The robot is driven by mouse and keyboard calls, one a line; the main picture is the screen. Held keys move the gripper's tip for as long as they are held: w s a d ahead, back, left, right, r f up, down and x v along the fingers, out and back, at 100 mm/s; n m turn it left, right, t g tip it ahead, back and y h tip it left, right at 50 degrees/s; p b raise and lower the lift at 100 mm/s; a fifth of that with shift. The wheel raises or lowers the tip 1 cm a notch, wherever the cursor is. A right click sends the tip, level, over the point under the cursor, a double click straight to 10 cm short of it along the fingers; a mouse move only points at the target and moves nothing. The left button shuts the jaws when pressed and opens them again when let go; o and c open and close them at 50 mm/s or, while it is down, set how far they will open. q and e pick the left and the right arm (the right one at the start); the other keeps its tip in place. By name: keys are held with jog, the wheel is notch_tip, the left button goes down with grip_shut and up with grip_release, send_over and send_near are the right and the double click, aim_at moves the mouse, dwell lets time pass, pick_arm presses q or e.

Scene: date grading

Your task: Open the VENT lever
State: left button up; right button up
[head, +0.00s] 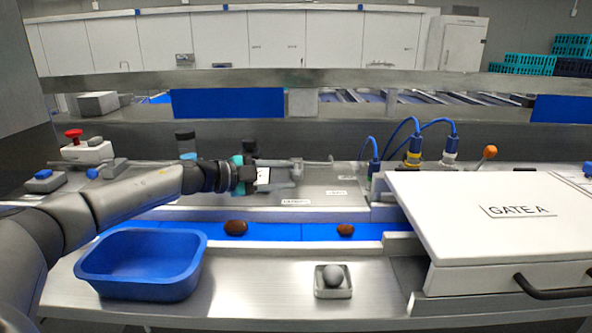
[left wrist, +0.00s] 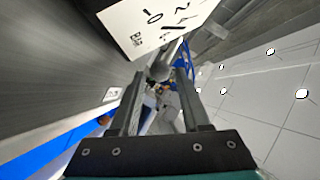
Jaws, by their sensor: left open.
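My left gripper (head: 262,176) reaches in from the left over the steel panel behind the blue belt. In the left wrist view its two fingers (left wrist: 160,85) are apart, with a grey rounded knob or rod end (left wrist: 160,72) showing between or just beyond their tips; I cannot tell whether they touch it. In the head view a grey metal lever fitting (head: 297,170) with a thin horizontal rod stands just right of the gripper. The small panel labels are too small to read, so I cannot confirm which is VENT. My right gripper is not in view.
Two brown dates (head: 235,228) (head: 345,230) lie on the blue belt (head: 285,231). A blue bin (head: 140,290) and a small tray (head: 333,293) with a grey ball stand in front. The white GATE A cover (head: 470,235) fills the right.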

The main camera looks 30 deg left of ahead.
aim_at(296, 173)
pick_arm(q)
jog(key=shift+x, duration=1.75)
grip_shut()
jog(key=shift+f, duration=0.1)
